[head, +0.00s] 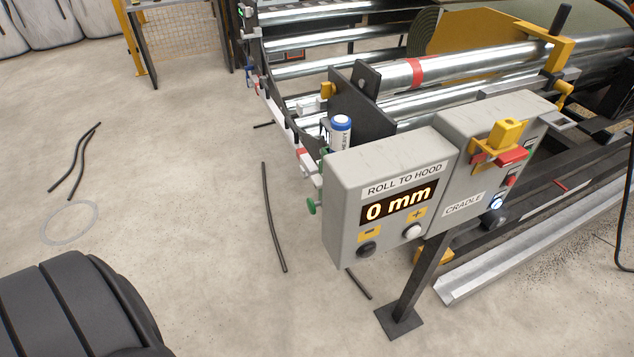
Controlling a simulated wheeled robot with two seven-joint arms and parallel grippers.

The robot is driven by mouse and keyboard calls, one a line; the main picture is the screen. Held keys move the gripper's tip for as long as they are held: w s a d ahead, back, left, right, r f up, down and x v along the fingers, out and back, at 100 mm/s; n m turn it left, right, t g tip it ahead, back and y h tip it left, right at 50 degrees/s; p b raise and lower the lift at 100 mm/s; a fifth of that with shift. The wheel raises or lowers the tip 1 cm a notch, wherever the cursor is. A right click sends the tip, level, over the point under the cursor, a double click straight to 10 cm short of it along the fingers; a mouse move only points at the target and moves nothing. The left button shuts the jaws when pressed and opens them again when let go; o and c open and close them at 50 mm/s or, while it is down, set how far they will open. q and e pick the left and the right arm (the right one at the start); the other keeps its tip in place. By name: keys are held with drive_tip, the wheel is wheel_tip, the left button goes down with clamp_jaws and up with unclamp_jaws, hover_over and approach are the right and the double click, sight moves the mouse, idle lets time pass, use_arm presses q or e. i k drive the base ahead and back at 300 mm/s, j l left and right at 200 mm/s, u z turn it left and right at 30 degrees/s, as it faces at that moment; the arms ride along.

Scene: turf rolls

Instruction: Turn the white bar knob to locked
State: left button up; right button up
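No white bar knob can be made out with certainty. Small white and coloured fittings, too small to tell apart, run along the left end of the roller machine, among them a pale block (313,167) beside the grey control box and a green knob (312,208) low on that box's left side. A round white button (413,232) sits under the plus label on the box's front. A small lit, whitish round control (496,204) is on the cradle box's right side. Neither of my grippers is in view.
The control box (345,215) reads "ROLL TO HOOD 0 mm" and adjoins the cradle box (455,155), with a yellow-and-red fitting (505,145) on it. A post (420,280) supports them.

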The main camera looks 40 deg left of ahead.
sight(316, 180)
drive_tip(key=k+j, duration=0.1)
drive_tip(key=j, duration=0.45)
drive_tip(key=k+j, duration=0.1)
drive_tip(key=j, duration=0.45)
drive_tip(key=k+j, duration=0.1)
drive_tip(key=j, duration=0.45)
